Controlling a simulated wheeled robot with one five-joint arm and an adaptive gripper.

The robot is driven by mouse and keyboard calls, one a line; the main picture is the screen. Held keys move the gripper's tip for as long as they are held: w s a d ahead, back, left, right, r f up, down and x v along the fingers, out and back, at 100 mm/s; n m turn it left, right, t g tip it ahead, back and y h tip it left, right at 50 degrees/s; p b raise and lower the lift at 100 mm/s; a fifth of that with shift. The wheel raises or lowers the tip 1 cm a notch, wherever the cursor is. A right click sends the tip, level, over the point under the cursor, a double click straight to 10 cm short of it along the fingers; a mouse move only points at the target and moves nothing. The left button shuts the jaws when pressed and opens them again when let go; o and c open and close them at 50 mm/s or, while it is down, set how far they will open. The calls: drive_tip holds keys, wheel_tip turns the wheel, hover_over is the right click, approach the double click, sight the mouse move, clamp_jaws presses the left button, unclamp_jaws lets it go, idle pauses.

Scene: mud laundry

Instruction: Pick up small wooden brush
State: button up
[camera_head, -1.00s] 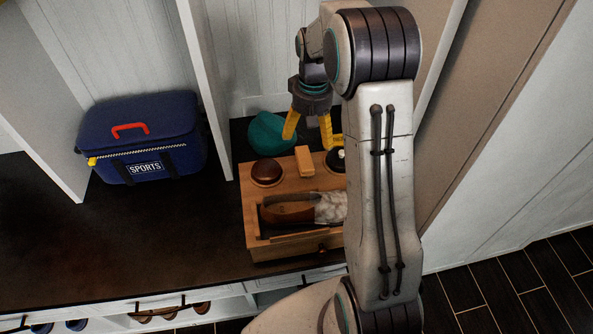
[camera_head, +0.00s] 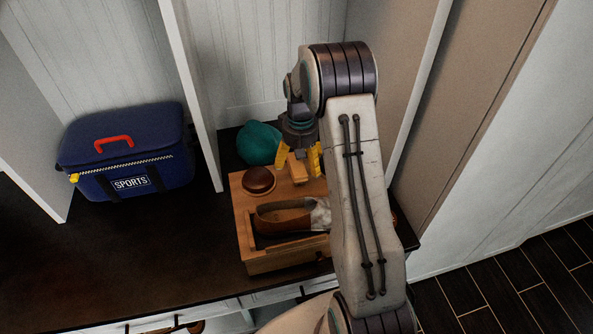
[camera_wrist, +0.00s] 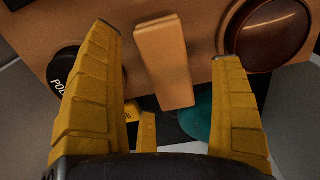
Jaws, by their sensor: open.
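The small wooden brush (camera_head: 298,171), a pale tan block, lies on top of the wooden shoe-care box (camera_head: 262,262), toward its back. In the wrist view the brush (camera_wrist: 163,62) stands out between my two yellow fingers, closer to the left one in its upper part, with gaps on both sides. My gripper (camera_head: 299,163) is open and points down around the brush, holding nothing; its fingers also show in the wrist view (camera_wrist: 167,50). My arm hides the right part of the box.
A round dark-brown piece (camera_head: 258,180) sits left of the brush. A brown shoe (camera_head: 283,219) lies in the box's front recess. A black polish tin (camera_wrist: 65,80) is on the other side of the brush. A teal object (camera_head: 259,143) stands behind. A blue sports bag (camera_head: 125,155) is far left.

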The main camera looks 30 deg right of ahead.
drive_tip(key=shift+f, duration=0.7)
drive_tip(key=shift+c, duration=0.4)
drive_tip(key=c, duration=1.2)
